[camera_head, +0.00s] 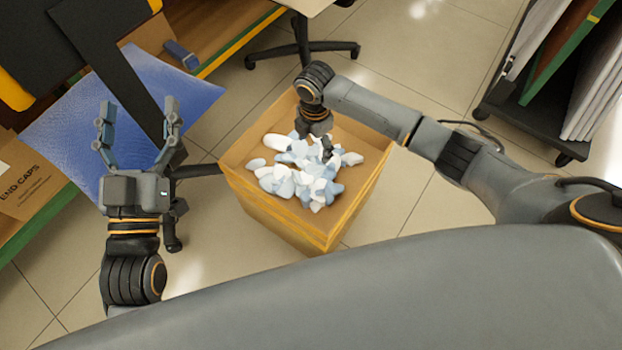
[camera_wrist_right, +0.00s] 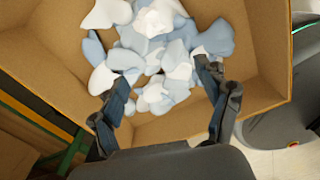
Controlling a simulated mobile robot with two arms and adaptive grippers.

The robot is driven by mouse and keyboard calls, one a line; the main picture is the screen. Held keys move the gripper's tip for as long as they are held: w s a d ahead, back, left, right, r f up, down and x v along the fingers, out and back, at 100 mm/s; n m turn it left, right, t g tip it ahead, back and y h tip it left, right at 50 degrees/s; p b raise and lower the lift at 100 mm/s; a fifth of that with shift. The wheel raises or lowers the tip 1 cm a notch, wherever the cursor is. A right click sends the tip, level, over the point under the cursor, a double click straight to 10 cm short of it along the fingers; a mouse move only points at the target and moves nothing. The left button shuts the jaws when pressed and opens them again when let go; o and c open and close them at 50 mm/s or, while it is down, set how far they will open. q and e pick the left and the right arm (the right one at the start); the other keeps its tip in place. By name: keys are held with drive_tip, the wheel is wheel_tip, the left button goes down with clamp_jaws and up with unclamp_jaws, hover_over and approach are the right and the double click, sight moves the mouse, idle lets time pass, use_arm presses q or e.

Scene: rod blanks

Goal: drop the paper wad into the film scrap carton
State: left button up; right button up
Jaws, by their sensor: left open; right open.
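The film scrap carton (camera_head: 272,210) is an open cardboard box on the floor, with a heap of white and pale blue scraps (camera_head: 290,185) inside. My right gripper (camera_head: 322,145) points down into the carton, over the heap. In the right wrist view its fingers (camera_wrist_right: 165,80) are apart, with nothing gripped. A white, crumpled lump (camera_wrist_right: 152,97) lies among the scraps between and below the fingers; I cannot tell for sure whether it is the paper wad. My left gripper (camera_head: 138,115) is open and empty, pointing up, left of the carton.
A blue sheet (camera_head: 70,135) lies behind my left gripper. A cardboard box marked END CAPS (camera_head: 30,180) is at the left edge. A chair base (camera_head: 305,50) stands behind the carton. A dark cart with panels (camera_head: 535,90) is at upper right. Tiled floor right of the carton is clear.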

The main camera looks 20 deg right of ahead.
wheel_tip(320, 180, up, 10)
idle(0.3)
idle(0.3)
